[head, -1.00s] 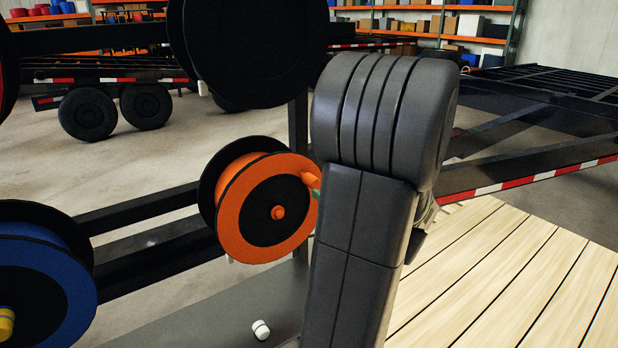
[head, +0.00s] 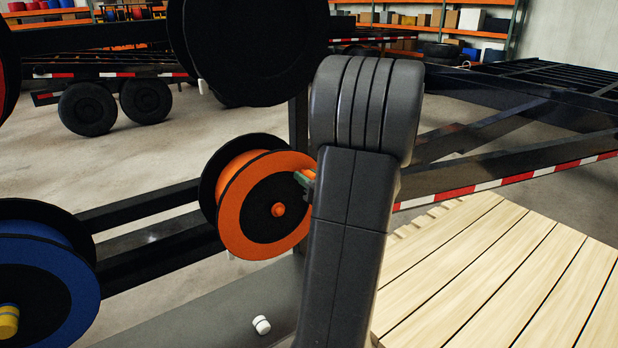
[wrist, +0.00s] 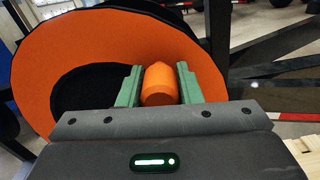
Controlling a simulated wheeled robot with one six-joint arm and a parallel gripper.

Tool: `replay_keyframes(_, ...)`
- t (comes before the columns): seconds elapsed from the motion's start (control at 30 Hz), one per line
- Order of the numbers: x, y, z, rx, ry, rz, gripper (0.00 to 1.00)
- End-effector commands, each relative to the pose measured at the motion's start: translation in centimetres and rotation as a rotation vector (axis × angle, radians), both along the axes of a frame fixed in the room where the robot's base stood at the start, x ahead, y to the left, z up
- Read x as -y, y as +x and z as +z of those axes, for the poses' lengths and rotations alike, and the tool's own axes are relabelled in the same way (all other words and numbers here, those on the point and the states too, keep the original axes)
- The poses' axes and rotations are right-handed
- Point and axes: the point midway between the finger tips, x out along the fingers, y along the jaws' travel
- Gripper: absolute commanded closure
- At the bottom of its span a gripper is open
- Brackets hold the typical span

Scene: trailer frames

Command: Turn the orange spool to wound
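The orange spool (head: 240,222) is mounted on a dark rack left of my arm in the head view. It has a black centre and an orange hub knob (head: 278,209). Its crank handle (wrist: 159,84) is an orange knob near the rim. In the head view my gripper (head: 305,180) is at the spool's upper right, partly hidden by my arm. The spool's wound state cannot be told.
A blue spool (head: 50,285) with a yellow handle is at lower left, and a black spool (head: 255,50) above. Dark rack bars (head: 140,210) run behind. A wooden deck (head: 480,270) lies at right. A small white cylinder (head: 261,325) rests on the grey surface below.

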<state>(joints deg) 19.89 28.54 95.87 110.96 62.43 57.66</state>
Motion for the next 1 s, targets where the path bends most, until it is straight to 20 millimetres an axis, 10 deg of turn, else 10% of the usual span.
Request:
replay_keyframes(0.17, 0.0, 0.0, 0.0, 0.0, 0.0, 0.0, 1.0)
replay_keyframes(1.0, 2.3, 1.6, -3.8, -0.241, 0.328, -0.001, 1.0)
